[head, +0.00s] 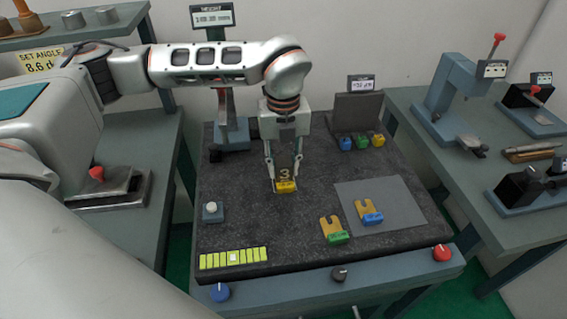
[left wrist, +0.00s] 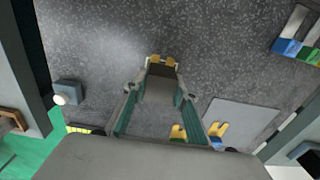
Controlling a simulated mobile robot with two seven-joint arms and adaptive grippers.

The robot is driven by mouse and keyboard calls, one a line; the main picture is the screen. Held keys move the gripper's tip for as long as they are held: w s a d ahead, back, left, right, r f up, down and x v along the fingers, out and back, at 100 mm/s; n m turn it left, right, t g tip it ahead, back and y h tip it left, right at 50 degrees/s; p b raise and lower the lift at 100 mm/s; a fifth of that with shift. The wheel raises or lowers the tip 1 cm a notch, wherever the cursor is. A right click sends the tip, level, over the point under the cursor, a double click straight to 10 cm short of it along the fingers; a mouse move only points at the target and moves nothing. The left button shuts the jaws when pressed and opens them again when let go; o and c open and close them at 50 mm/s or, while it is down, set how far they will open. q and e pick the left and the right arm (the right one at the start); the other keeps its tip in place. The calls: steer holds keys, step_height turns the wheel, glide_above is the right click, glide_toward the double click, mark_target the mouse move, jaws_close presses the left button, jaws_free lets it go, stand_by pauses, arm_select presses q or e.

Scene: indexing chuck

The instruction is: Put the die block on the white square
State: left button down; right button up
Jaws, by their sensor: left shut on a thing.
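My left gripper (head: 284,172) points down over the dark speckled table top and is shut on a small block with a yellow face (head: 286,187). A tan part of it shows between the fingers, close to the table surface. In the left wrist view, a dark block (left wrist: 159,86) lies between the fingers with yellow (left wrist: 161,60) at its far end. I cannot tell whether it touches the table. A small white square (head: 233,257) sits in a row of yellow-green squares at the table's front left. My right gripper is not in view.
A grey sheet (head: 400,195) lies right of the gripper, with a blue-based forked piece (head: 370,217) on it and a green-based one (head: 337,237) at its left edge. Several coloured pieces (head: 361,142) sit by the back stand.

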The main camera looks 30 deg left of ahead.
mark_target(283, 162)
arm_select(q)
steer(key=shift+f, duration=0.15)
steer(key=c, duration=1.6)
jaws_free()
step_height(283, 162, up, 13)
steer(key=shift+r, duration=0.15)
